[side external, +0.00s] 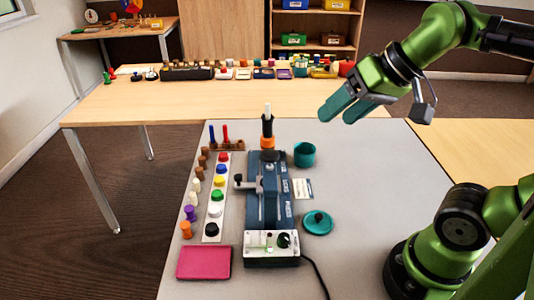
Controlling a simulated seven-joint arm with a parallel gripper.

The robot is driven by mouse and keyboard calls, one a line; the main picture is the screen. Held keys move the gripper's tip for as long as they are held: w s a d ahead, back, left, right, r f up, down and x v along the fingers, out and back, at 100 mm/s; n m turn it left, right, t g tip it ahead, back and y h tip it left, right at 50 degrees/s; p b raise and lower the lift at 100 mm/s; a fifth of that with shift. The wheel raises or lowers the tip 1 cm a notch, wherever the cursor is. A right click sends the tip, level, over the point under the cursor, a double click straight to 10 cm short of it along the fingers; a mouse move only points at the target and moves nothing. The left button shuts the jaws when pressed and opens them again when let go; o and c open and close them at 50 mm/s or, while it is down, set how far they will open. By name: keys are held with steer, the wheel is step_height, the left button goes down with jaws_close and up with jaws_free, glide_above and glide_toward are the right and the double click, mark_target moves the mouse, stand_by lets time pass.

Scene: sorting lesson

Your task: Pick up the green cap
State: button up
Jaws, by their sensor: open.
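The green cap (217,195) sits on a white strip (211,240) on the left part of the grey table. It is in a column of caps, between a yellow cap (220,181) and a white cap (215,210). My gripper (341,112) has teal fingers spread apart with nothing seen between them. It is raised at the upper right, well away from the green cap.
A blue device (268,205) with a lever stands right of the caps. A teal cup (304,155) and teal lid (318,222) lie beyond it. Brown, purple and orange pegs line the strip's left side. A pink tray (204,263) lies in front.

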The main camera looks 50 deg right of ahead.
steer(key=w+a+r+g, duration=0.2)
steer(key=w+a, duration=0.1)
steer(key=w, duration=0.8)
steer(key=n+h, duration=0.2)
steer(key=h, duration=0.1)
glide_above(217, 193)
steer(key=s, duration=0.3)
steer(key=shift+g, duration=0.4)
steer(key=f, duration=2.5)
steer(key=shift+a+f, duration=0.2)
steer(key=shift+f, duration=0.2)
steer(key=shift+a+x, duration=0.15)
steer(key=shift+x, duration=1.4)
steer(key=shift+a+x, duration=0.1)
steer(key=shift+x, duration=1.5)
steer(key=shift+s, duration=0.1)
jaws_close()
